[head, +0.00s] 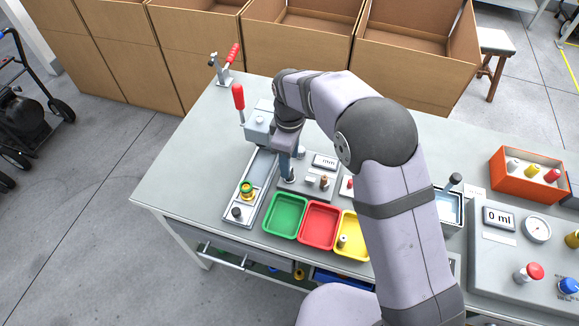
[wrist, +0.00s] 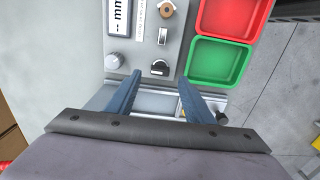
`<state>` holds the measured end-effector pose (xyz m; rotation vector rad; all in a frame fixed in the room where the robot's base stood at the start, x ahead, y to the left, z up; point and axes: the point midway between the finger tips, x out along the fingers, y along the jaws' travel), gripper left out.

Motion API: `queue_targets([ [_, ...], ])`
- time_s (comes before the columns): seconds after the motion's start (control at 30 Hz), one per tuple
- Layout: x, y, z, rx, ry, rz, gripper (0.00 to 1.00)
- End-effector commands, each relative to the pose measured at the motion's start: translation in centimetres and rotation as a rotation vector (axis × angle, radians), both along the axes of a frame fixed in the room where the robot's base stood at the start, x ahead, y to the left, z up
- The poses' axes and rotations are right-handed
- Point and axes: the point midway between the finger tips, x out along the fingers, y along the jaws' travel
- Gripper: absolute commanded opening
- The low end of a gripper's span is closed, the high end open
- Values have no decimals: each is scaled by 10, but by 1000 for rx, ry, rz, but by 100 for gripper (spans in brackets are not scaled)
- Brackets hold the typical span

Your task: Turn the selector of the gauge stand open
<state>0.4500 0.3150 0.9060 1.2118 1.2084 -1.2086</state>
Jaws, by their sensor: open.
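The gauge stand is a light grey panel (wrist: 141,42) with a "-- mm" display (wrist: 119,18) in the wrist view. It carries a black selector knob (wrist: 159,68) with a pale mark, a round grey knob (wrist: 114,61), a small metal switch (wrist: 162,37) and a copper-coloured round part (wrist: 166,10). In the head view the stand's display (head: 325,161) shows beside my arm. My gripper (wrist: 159,80) is open and empty, its two blue fingers pointing at the black selector, with one tip on each side of it. Contact cannot be told. In the head view my gripper (head: 290,175) is partly hidden by my wrist.
Green (head: 284,231), red (head: 318,238) and yellow (head: 345,250) trays sit in front of the stand. A rail fixture (head: 252,180) lies to its left, near a red-handled clamp (head: 238,98). An orange box (head: 505,180) and a "0 ml" unit (head: 497,262) stand at right.

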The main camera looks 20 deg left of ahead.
Motion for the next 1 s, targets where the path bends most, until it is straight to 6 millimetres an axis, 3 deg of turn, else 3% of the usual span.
queue_targets([
  [0.3, 0, 0, 28, 1, -1, 0, 48],
  [0.77, 0, 0, 30, 0, 0, -1, 48],
  [0.87, 1, -7, 31, 0, -1, -26, 48],
  [1.0, 3, -36, 38, 1, -1, -135, 48],
])
